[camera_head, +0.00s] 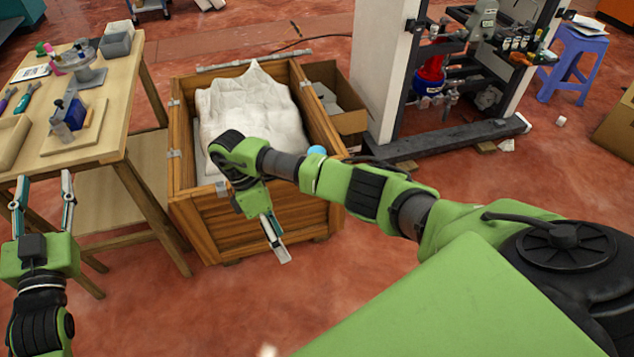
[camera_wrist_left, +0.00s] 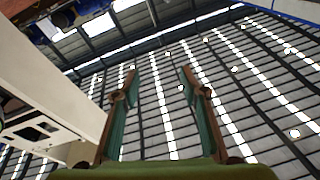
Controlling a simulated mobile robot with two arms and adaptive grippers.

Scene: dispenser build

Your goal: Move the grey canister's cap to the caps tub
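On the wooden table at the left of the head view, a small greyish cylinder (camera_head: 62,131) stands beside a blue block on a board; I cannot tell whether it is the grey canister. A cap cannot be made out. A grey open-topped box (camera_head: 115,45) at the table's far end may be the caps tub. My left gripper (camera_head: 42,198) is open and empty, fingers upward, in front of the table's near edge. In the left wrist view its fingers (camera_wrist_left: 158,88) stand wide apart against the ceiling. My right gripper (camera_head: 276,240) points down before the wooden crate, seen side-on.
A dark frame and a blue stool (camera_head: 575,62) stand farther back. Red floor is clear in front.

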